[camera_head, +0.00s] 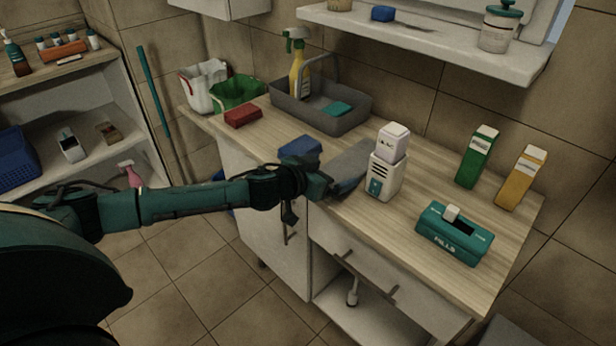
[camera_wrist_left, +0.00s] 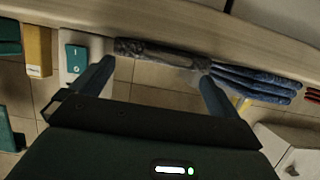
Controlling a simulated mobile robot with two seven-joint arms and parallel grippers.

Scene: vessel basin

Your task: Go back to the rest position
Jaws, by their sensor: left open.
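My left arm reaches in from the left in the head view. Its gripper (camera_head: 335,186) is over the front edge of the counter, beside a grey flat item (camera_head: 352,162) and left of a white device (camera_head: 384,178) with a teal switch. In the left wrist view the two fingers of the gripper (camera_wrist_left: 155,85) are spread apart, and I see nothing gripped between them. Beyond them lies a blue and grey item (camera_wrist_left: 235,78), and the white device (camera_wrist_left: 76,62) stands to the left. My right gripper is not in view.
On the counter (camera_head: 405,235) are a teal box (camera_head: 455,240), green (camera_head: 477,157) and yellow (camera_head: 521,178) cartons, a blue block (camera_head: 300,148), a red block (camera_head: 242,116) and a grey basin (camera_head: 345,118) holding a spray bottle. Open floor (camera_head: 215,300) lies in front.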

